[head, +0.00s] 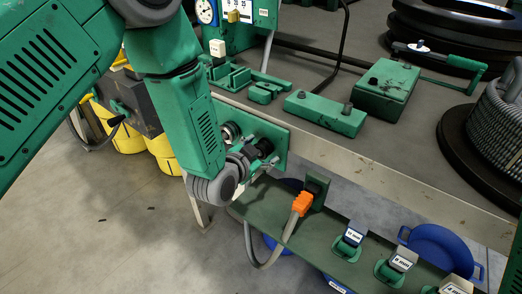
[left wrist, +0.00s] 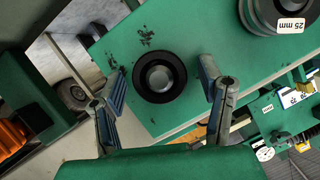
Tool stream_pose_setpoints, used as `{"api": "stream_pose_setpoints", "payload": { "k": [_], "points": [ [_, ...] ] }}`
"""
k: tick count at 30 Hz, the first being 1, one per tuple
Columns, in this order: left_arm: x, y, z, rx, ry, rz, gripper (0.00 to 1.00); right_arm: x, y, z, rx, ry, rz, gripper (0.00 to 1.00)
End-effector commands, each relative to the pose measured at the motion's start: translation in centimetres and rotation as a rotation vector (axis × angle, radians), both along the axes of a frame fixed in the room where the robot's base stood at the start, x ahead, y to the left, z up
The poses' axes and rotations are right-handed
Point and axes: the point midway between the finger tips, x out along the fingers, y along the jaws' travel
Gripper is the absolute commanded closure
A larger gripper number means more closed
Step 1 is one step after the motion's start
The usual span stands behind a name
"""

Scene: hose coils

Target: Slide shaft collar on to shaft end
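In the left wrist view a black ring (left wrist: 144,88) surrounds a round grey shaft end (left wrist: 160,78) on a green plate (left wrist: 115,42). I cannot tell whether this ring is the loose collar or a fixed part. My left gripper (left wrist: 163,70) is open, with one finger on each side of the ring and a visible gap to both. In the head view my left gripper (head: 250,160) is in front of the green plate (head: 280,140) on the bench's front and partly hides the shaft. My right gripper does not show.
A grey cylinder labelled 25 mm (left wrist: 280,12) is beside the ring. A lower green shelf (head: 325,225) carries an orange-handled part (head: 302,204) and several labelled holders (head: 350,238). Green boxes (head: 386,88) and hose coils (head: 505,110) stand on the bench. Yellow buckets (head: 163,153) are at left.

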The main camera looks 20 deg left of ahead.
Motion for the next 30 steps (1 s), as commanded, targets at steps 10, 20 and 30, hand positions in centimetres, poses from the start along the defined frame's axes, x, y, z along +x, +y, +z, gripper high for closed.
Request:
{"api": "stream_pose_setpoints", "payload": {
  "k": [10, 20, 30],
  "points": [
    [0.02, -0.02, 0.03, 0.0, -0.001, 0.0, 1.0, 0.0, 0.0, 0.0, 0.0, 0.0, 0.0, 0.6],
    [-0.16, 0.02, 0.0, 0.0, 0.0, -0.001, 1.0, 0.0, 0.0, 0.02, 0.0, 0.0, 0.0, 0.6],
    [-0.53, 0.18, 0.03, 0.0, -0.001, 0.0, 1.0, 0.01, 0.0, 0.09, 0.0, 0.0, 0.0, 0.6]
  ]
}}
